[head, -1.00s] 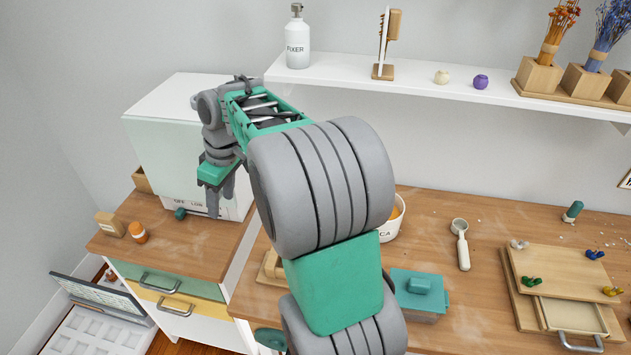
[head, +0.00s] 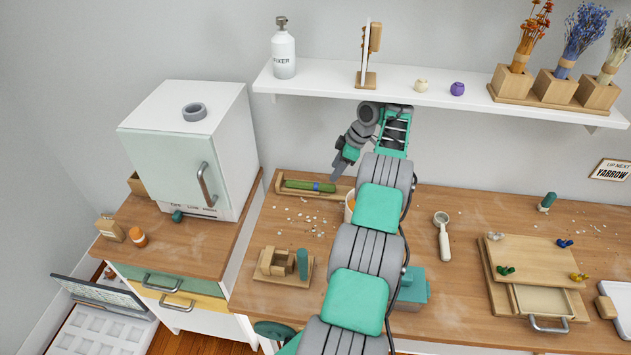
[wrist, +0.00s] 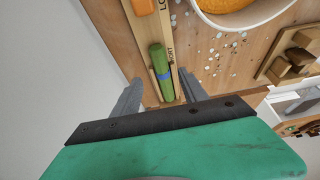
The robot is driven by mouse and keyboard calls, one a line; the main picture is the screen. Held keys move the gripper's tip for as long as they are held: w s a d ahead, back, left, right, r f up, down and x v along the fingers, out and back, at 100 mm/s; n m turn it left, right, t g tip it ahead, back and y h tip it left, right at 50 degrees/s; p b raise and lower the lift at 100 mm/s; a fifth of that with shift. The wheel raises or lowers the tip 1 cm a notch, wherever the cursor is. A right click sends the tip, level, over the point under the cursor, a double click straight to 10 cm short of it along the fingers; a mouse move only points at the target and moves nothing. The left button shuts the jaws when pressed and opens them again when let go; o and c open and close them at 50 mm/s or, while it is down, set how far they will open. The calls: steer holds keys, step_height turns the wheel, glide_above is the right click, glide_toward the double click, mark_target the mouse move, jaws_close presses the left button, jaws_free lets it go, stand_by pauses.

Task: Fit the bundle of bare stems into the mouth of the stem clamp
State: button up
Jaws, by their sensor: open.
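The bundle of bare stems (head: 309,186) is a green bunch with a blue band. It lies in a narrow wooden tray at the back left of the workbench. It also shows in the wrist view (wrist: 161,70), beyond and between my fingers. My gripper (head: 338,172) is open and empty near the right end of the bundle; its fingers also show in the wrist view (wrist: 158,88). The stem clamp (head: 278,263), a wooden block with a teal upright part on a wooden base, stands at the front left of the bench. The wrist view shows wooden blocks (wrist: 292,63), probably the clamp.
The wooden tray (head: 335,197) carries lettering in the wrist view. A white bowl (wrist: 262,18) with orange contents stands close to it. Pale crumbs lie around. A white shelf (head: 420,92) hangs above the arm. A white cabinet (head: 225,150) stands to the left.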

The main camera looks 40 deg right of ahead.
mark_target(326, 185)
steer(key=b+x, duration=0.4)
steer(key=x, duration=0.3)
steer(key=shift+a+f, duration=0.1)
steer(key=shift+f, duration=0.2)
steer(key=shift+c, duration=0.3)
jaws_close()
